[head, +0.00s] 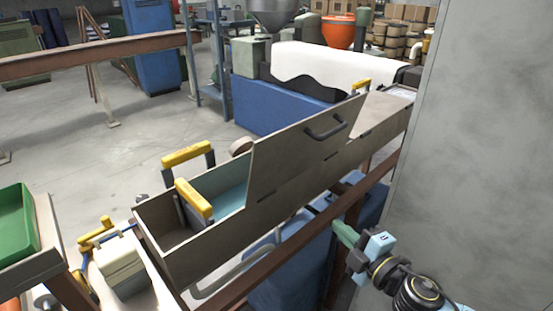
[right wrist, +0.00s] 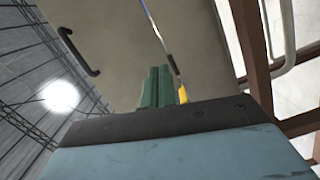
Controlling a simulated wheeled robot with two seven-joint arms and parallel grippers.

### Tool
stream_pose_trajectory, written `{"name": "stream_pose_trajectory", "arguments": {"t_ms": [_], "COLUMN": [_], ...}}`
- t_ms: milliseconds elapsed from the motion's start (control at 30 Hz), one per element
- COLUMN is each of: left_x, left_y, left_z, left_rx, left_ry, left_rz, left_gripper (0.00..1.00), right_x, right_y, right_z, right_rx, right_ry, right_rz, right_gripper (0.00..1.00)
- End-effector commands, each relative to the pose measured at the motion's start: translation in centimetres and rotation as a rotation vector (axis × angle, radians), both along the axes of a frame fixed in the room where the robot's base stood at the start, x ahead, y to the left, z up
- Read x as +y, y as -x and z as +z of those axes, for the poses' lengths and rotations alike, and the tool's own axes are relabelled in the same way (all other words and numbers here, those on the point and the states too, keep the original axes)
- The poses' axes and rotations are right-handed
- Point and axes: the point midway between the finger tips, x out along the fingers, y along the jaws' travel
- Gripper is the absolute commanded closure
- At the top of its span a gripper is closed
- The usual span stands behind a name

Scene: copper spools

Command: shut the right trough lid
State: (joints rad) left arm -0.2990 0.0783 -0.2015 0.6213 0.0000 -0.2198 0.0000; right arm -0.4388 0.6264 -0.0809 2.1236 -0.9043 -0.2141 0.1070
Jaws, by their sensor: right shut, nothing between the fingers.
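The raised trough lid (head: 290,155), a flat beige-grey panel with a dark bar handle (head: 325,127), stands steeply tilted up along the near side of the long trough (head: 205,245). The compartment to its left is open. My right gripper (head: 343,230), with green fingers, is shut and empty, below and to the right of the lid, on the near side of the trough. In the right wrist view its fingers (right wrist: 156,87) point up towards a beige panel (right wrist: 135,45) with a dark handle (right wrist: 80,52). Whether they touch it, I cannot tell. My left gripper is out of view.
Yellow-handled pieces (head: 190,155) stand at the open compartment. A flat top section (head: 385,110) lies at the trough's far right end. Brown rails (head: 375,190) run below the trough, and a large grey panel (head: 480,130) stands at the right. A green tray (head: 15,225) is at the left.

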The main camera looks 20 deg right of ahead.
Motion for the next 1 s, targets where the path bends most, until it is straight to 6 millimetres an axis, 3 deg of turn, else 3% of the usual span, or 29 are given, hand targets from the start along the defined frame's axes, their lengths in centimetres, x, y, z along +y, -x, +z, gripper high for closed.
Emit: {"name": "stream_pose_trajectory", "arguments": {"t_ms": [33, 100, 200, 300, 567, 1000], "left_x": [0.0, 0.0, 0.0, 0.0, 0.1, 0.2], "left_y": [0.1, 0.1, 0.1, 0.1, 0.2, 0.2], "left_z": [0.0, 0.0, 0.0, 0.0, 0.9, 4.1], "left_rx": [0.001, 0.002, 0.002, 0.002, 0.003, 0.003], "left_ry": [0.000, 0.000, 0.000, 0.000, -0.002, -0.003], "left_rz": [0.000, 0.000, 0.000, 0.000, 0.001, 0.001], "left_gripper": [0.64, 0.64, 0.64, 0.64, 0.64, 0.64], "right_x": [1.5, 3.3, 5.3, 6.4, 7.4, 9.5], "right_y": [0.5, 1.4, 2.8, 3.8, 3.1, -2.1], "right_z": [3.5, 7.5, 11.6, 13.9, 15.5, 17.0], "right_rx": [-0.075, -0.166, -0.262, -0.320, -0.349, -0.347], "right_ry": [0.038, 0.084, 0.128, 0.153, 0.163, 0.162], "right_rz": [0.050, 0.104, 0.160, 0.192, 0.205, 0.204], "right_gripper": [1.00, 1.00, 1.00, 1.00, 1.00, 1.00]}}
